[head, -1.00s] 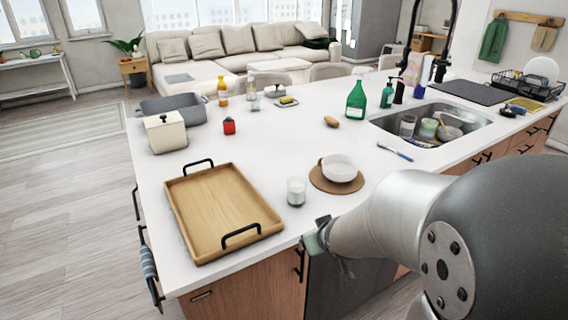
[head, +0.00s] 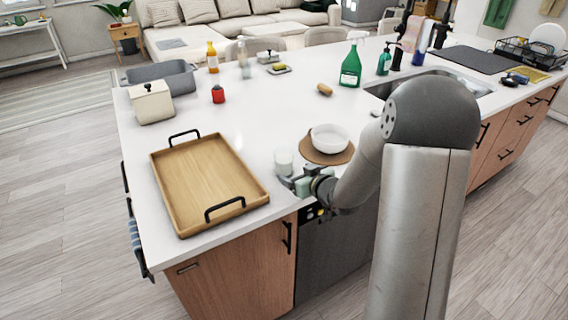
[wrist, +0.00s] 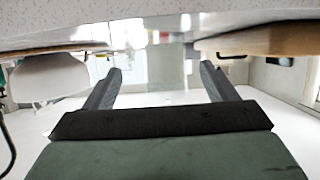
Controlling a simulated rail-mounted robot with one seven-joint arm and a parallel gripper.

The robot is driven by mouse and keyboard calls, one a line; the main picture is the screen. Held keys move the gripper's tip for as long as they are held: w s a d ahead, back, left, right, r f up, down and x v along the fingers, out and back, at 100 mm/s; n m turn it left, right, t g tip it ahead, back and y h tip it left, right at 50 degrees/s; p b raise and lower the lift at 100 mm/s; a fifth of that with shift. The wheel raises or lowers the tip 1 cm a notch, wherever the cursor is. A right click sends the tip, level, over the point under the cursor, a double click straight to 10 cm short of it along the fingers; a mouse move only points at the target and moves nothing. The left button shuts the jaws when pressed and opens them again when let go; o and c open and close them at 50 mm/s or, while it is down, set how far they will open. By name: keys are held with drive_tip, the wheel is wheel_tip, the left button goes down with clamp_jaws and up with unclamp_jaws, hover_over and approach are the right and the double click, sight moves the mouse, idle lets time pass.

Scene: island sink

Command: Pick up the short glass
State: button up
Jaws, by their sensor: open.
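The short glass (head: 283,160) is a small clear, whitish tumbler standing upright on the white counter near its front edge, between the wooden tray and the bowl. My gripper (head: 287,183) is low at the counter's front edge, just on the near side of the glass and pointing at it. In the wrist view, which looks upside down, my gripper's two fingers (wrist: 160,70) are spread apart. The pale, see-through glass (wrist: 166,66) shows in the gap between them. I cannot tell how deep it is between the fingers, and no grip shows.
The wooden tray (head: 180,199) with black handles lies left of the glass. A white bowl (head: 329,138) on a round brown mat (head: 308,153) stands close on the right.

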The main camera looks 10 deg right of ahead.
sight(289, 168)
drive_tip(key=shift+x, duration=0.9)
drive_tip(key=w, duration=0.1)
drive_tip(key=w+a+p, duration=0.1)
drive_tip(key=w, duration=0.1)
drive_tip(key=w+a+p, duration=0.1)
drive_tip(key=shift+w+a+f, duration=0.1)
drive_tip(key=shift+w+f, duration=0.05)
drive_tip(key=shift+f, duration=0.2)
drive_tip(key=shift+w+f, duration=0.2)
drive_tip(key=shift+w, duration=0.05)
drive_tip(key=c, duration=1.2)
